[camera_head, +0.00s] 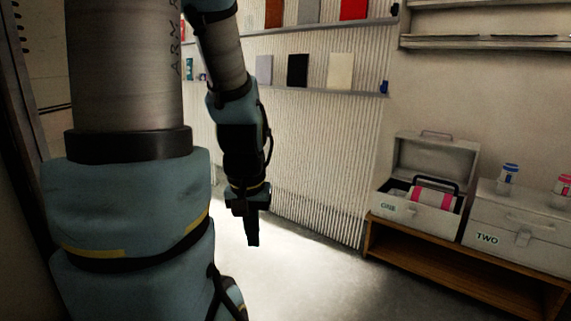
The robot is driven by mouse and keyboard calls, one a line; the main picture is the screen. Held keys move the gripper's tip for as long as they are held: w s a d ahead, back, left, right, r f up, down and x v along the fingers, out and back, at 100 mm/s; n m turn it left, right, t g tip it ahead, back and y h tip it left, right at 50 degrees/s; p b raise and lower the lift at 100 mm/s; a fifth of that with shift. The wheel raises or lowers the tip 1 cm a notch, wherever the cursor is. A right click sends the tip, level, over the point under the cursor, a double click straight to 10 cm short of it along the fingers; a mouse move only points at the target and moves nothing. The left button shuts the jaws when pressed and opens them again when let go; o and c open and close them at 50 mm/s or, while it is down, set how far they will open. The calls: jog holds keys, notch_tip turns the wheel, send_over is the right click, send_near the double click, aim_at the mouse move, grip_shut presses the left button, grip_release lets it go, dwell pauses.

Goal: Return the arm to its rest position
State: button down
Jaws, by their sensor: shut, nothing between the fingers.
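My arm fills the left and middle of the head view, with blue covers and grey links. Its forearm hangs down, and my gripper (252,238) is at the lower end, pointing at the floor. The gripper is shut with nothing held. It hangs in the open, apart from the wall, the shelves and the bench. Part of the arm runs out of the top of the picture.
A low wooden bench (455,262) at right holds an open white box (410,216) marked ONE with a pink-banded item, and a closed box (520,233) marked TWO with bottles on top. Wall shelves (340,89) carry coloured panels. The floor (330,285) in front is clear.

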notch_tip(320, 180, up, 28)
jog(key=p, duration=2.5)
jog(key=shift+p, duration=0.4)
